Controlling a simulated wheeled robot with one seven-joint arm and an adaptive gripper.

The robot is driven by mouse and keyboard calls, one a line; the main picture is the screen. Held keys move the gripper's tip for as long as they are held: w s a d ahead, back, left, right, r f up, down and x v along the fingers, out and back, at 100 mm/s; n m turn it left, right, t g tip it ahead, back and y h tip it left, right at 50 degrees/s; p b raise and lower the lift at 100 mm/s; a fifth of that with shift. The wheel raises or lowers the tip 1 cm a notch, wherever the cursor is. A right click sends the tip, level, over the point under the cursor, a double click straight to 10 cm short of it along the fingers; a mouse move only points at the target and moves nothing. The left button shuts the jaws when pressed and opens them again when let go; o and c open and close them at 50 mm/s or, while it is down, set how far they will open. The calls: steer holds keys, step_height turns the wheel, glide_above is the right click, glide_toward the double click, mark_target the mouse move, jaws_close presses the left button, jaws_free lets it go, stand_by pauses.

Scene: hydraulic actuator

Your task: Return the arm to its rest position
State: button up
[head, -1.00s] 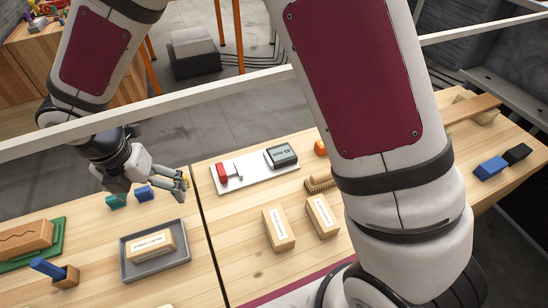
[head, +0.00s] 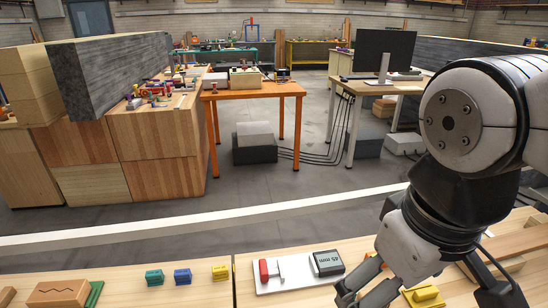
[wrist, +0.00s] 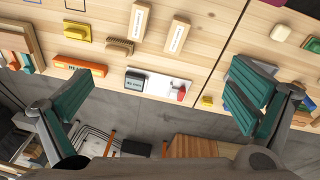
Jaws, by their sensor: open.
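My gripper (head: 430,292) is at the lower right of the head view, over the table's right part, with its fingers pointing down. In the wrist view my gripper (wrist: 168,70) has its two teal-padded fingers spread wide at left and right, with nothing held between them. My arm rises at the right edge of the head view. A small yellow block (head: 220,272) stands apart from the gripper, beside the blue block (head: 182,277) and the teal block (head: 154,277).
A white tray (head: 290,283) holds a red-ended part and a "45 mm" gauge (head: 327,263), left of my gripper. Another yellow piece (head: 423,296) lies beneath it. Two labelled wooden blocks (wrist: 140,22) (wrist: 177,35) show in the wrist view.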

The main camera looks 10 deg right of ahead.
steer(key=shift+s+f+m+y, duration=0.15)
steer(key=shift+s+m+y, duration=0.35)
steer(key=shift+s+m, duration=0.75)
step_height(320, 180, up, 11)
steer(key=t+p, duration=0.2)
steer(key=p, duration=0.7)
steer(key=shift+d+t, duration=0.2)
steer(key=shift+t, duration=0.1)
steer(key=shift+w, duration=0.1)
